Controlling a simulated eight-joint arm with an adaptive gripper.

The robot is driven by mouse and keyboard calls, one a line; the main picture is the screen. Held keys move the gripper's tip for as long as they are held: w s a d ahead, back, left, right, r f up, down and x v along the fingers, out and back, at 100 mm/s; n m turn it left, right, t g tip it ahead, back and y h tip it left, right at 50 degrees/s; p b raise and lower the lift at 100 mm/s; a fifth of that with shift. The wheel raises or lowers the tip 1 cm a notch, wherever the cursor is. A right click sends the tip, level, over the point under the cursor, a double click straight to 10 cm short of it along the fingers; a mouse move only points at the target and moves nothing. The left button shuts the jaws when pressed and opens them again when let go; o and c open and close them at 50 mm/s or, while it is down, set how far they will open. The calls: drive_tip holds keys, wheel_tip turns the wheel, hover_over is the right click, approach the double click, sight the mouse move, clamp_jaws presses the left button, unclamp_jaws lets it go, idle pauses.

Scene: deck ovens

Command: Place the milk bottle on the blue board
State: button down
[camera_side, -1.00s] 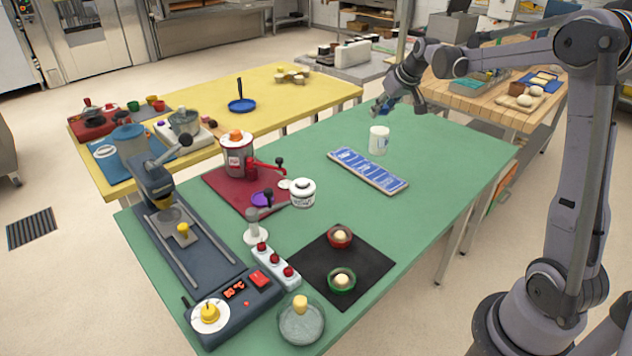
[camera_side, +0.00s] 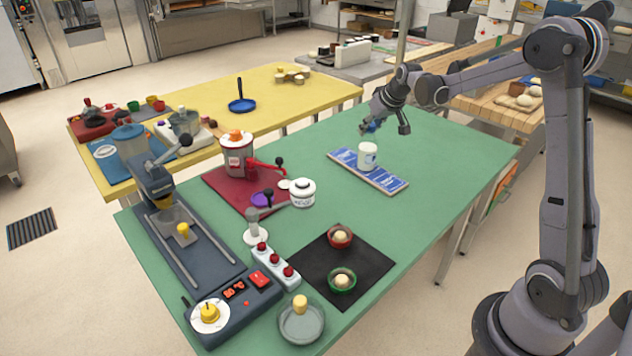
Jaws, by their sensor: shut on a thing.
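The milk bottle (camera_side: 368,156) is a white, upright container with a label, too small to read. It appears over the middle of the blue board (camera_side: 395,183), a long flat panel with pale markings lying on the green table. I cannot tell whether its base touches the board or hangs just above it. My gripper (camera_side: 369,131) comes down from the upper right and is shut on the milk bottle at its top. The fingertips are small and partly unclear in this view.
The green table (camera_side: 450,150) is clear right of and behind the board. A black mat (camera_side: 375,265) with two small bowls lies in front.

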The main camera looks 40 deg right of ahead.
drive_tip(key=c, duration=1)
unclamp_jaws()
drive_tip(key=shift+f, duration=0.1)
drive_tip(key=v, duration=1.1)
drive_tip(key=s+a+r+n, duration=0.1)
drive_tip(key=s+a, duration=0.3)
drive_tip(key=a, duration=0.3)
drive_tip(key=s+a+n, duration=0.1)
drive_tip(key=s+a, duration=0.3)
drive_tip(key=a, duration=0.3)
drive_tip(key=s+a+f+y, duration=0.1)
drive_tip(key=s+a+f, duration=0.2)
drive_tip(key=s+a, duration=0.2)
drive_tip(key=s+a+f+n, duration=0.1)
drive_tip(key=s+a+f, duration=0.2)
drive_tip(key=s+a, duration=0.2)
drive_tip(key=shift+s+a+f+t+y, duration=0.2)
drive_tip(key=shift+s+t+y, duration=0.2)
drive_tip(key=shift+s, duration=0.35)
